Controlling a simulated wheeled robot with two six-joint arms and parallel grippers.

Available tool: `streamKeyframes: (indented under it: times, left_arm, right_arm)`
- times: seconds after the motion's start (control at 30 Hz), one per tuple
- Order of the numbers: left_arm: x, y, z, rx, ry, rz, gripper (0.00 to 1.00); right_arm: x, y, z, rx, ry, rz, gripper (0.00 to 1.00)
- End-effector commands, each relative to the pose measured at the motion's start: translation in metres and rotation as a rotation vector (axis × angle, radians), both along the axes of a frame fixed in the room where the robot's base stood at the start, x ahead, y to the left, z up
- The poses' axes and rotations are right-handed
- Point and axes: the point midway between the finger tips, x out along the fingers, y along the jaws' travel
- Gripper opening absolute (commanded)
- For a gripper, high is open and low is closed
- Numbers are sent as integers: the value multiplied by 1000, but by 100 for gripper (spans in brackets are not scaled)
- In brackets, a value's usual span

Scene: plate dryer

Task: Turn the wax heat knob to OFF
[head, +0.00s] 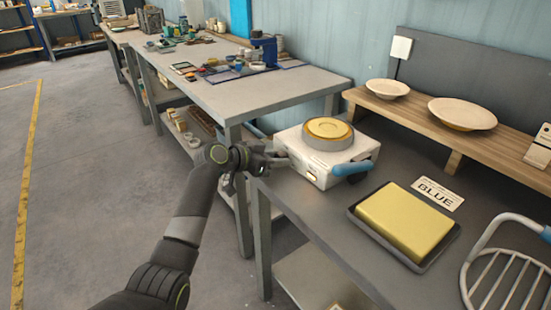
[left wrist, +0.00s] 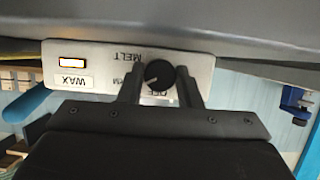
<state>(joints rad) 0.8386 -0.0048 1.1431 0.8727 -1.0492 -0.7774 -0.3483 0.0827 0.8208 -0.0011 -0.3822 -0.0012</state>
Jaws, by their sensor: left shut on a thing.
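The wax heater (head: 318,160) is a white box with a round wax pot (head: 327,130) on top, at the table's left edge. My left gripper (head: 274,160) is at the heater's left side. In the left wrist view the black heat knob (left wrist: 159,74) sits between the two fingers of my left gripper (left wrist: 160,82), which is shut on it. A small lamp (left wrist: 73,63) glows above the WAX label. The knob's exact setting is hard to read. My right gripper is not in view.
A yellow block in a dark tray (head: 357,213), a BLUE card (head: 437,194) and a wire rack (head: 503,272) are on the table. Two plates (head: 463,113) sit on a wooden shelf (head: 450,135). A cluttered workbench (head: 260,92) stands behind. Open floor lies at left.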

Motion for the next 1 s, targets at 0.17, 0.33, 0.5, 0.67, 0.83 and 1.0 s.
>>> streamKeyframes:
  times: [0.17,0.33,0.5,0.67,0.83,1.0]
  left_arm:
    - [2,2,-1,-95,134,0,8]
    - [3,2,-3,-218,303,1,8]
    - [3,2,-2,-280,387,1,8]
    - [2,2,-1,-287,395,1,8]
    - [2,2,-1,-286,394,1,35]
    - [2,2,-1,-285,393,1,52]
  right_arm:
    - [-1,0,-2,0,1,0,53]
    - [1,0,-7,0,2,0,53]
    - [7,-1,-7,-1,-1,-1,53]
    - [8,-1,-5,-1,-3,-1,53]
    - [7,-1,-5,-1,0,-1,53]
    - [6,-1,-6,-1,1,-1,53]
